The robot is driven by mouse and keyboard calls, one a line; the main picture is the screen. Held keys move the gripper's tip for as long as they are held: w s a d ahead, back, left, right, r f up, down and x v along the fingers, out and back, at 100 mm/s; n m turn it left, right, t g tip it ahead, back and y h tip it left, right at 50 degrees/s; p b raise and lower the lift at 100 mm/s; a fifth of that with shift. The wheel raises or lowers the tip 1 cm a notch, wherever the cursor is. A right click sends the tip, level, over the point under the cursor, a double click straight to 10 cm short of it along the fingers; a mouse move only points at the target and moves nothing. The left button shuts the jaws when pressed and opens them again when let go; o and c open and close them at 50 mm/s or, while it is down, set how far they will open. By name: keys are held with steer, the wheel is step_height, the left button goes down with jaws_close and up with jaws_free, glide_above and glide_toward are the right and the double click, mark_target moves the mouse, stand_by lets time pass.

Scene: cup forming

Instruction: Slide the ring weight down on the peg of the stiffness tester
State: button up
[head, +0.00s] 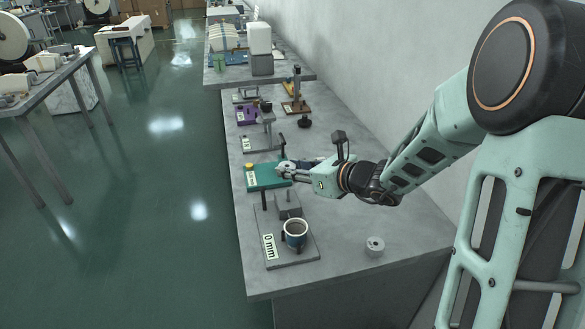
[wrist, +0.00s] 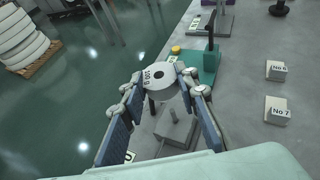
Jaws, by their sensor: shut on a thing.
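My gripper (wrist: 160,88) is shut on the white ring weight (wrist: 159,70), one finger on each side of it. The ring has a dark centre hole and dark print on its side. In the head view my gripper (head: 285,170) is over the bench by the green device, and the ring is hard to make out there. The stiffness tester (head: 300,254) has a grey base, a "0 mm" label and a grey block (wrist: 175,132) with a thin upright peg (wrist: 173,112). In the wrist view the ring appears above and beyond this peg, apart from it.
A green device (head: 265,177) with a yellow knob stands behind the tester. A grey round piece (head: 374,246) lies at right. Blocks marked No 6 (wrist: 276,70) and No 7 (wrist: 277,110) stand at right in the wrist view. More devices line the bench farther back.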

steer(key=shift+f, duration=0.15)
steer(key=b, duration=0.5)
glide_above(289, 197)
steer(key=d, duration=0.1)
steer(key=f, duration=0.2)
steer(key=s+f, duration=0.1)
steer(key=f, duration=0.1)
steer(key=shift+f, duration=0.3)
steer(key=shift+f+b, duration=2.5)
steer(key=shift+b, duration=0.25)
stand_by(2.4)
steer(key=o, duration=1.8)
steer(key=shift+c, duration=0.2)
